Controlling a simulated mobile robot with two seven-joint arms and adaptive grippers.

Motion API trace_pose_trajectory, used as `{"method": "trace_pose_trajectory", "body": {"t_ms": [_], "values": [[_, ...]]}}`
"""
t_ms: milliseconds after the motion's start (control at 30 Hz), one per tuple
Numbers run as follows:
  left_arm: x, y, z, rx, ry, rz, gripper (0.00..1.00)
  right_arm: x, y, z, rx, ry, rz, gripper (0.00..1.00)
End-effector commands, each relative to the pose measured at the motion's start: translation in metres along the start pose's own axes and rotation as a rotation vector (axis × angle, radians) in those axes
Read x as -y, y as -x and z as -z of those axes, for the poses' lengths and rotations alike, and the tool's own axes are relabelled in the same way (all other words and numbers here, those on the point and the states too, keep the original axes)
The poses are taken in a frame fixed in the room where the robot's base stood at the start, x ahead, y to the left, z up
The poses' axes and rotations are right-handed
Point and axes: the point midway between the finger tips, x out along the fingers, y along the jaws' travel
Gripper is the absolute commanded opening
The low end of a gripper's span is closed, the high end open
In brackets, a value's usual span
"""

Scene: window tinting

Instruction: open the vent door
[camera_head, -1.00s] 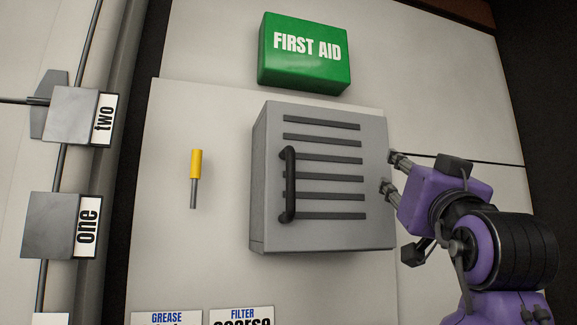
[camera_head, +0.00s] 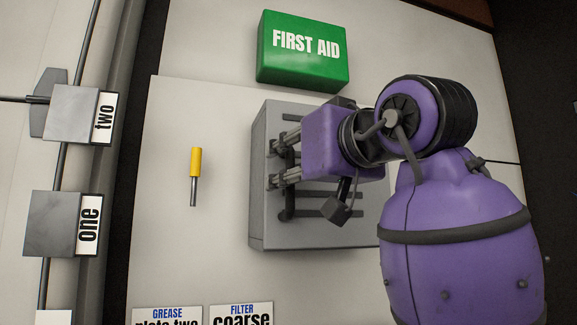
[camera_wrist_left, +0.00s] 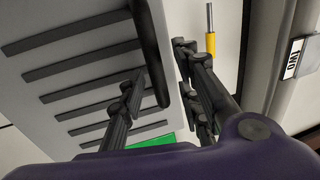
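The vent door is the front of a grey metal box (camera_head: 262,215) with dark horizontal slats, and it looks shut. Its black upright handle (camera_head: 287,208) is on the door's left side, partly hidden by my gripper. My left gripper (camera_head: 274,164) is in front of the door with its fingers spread and its tips at the handle. In the left wrist view the handle (camera_wrist_left: 150,45) shows between the fingers of the gripper (camera_wrist_left: 158,80), with gaps on both sides. I cannot tell whether a finger touches it. My right gripper is not in view.
A green first aid box (camera_head: 303,52) is above the vent. A yellow-and-grey rod (camera_head: 195,165) stands out on the wall to the left. Grey blocks labelled two (camera_head: 72,114) and one (camera_head: 55,222) are at the far left. Signs (camera_head: 241,318) are below.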

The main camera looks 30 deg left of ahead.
Motion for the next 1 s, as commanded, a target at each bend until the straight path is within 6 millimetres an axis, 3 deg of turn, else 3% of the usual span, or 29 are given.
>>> {"method": "trace_pose_trajectory", "body": {"t_ms": [333,567,1000], "values": [[-0.0003,-0.0054,-0.0004,0.000,-0.001,0.000,0.30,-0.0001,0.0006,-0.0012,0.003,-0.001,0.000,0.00],[-0.0003,-0.0052,-0.0003,0.000,-0.001,0.000,0.00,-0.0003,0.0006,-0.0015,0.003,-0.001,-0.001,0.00],[-0.0004,-0.0051,-0.0003,0.000,-0.001,0.001,0.00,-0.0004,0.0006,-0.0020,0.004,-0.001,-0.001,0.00]]}}
